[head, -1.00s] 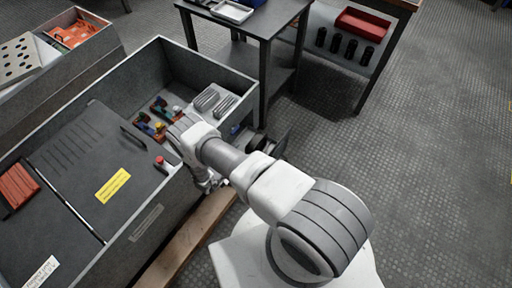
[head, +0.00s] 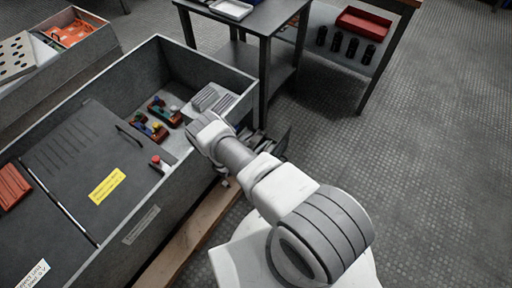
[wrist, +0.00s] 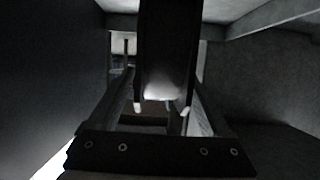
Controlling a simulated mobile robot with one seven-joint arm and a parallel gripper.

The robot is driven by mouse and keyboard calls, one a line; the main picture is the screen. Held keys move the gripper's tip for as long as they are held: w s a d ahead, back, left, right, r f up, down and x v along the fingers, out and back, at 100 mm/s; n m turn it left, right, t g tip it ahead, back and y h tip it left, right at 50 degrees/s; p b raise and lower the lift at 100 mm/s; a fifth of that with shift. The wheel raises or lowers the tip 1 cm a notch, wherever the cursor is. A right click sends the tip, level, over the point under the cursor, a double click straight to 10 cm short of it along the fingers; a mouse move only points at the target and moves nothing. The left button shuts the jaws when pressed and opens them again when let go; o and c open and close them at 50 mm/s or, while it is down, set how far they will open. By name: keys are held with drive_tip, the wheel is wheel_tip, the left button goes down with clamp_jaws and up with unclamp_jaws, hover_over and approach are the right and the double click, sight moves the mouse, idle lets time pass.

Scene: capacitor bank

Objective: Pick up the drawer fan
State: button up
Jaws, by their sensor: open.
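I cannot make out the drawer fan for certain in either view. An open drawer (head: 277,145) juts from the right end of the grey cabinet, partly hidden by my arm. In the wrist view, my gripper (wrist: 161,109) reaches down from the top centre, with two pale fingertips apart and nothing seen between them. Below and around the fingertips is a dark frame (wrist: 150,155) with several screws along its near bar; I cannot tell whether it belongs to the fan or the drawer. The head view hides most of my gripper behind my arm.
The grey cabinet (head: 140,222) holds coloured terminal parts (head: 150,130) and a finned grey block (head: 211,98). A dark table (head: 262,30) stands behind the drawer. A wooden strip (head: 185,240) lies along the cabinet's front. Floor at right is clear.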

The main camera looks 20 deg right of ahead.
drive_tip(key=shift+c, duration=0.3)
clamp_jaws()
drive_tip(key=shift+r, duration=0.15)
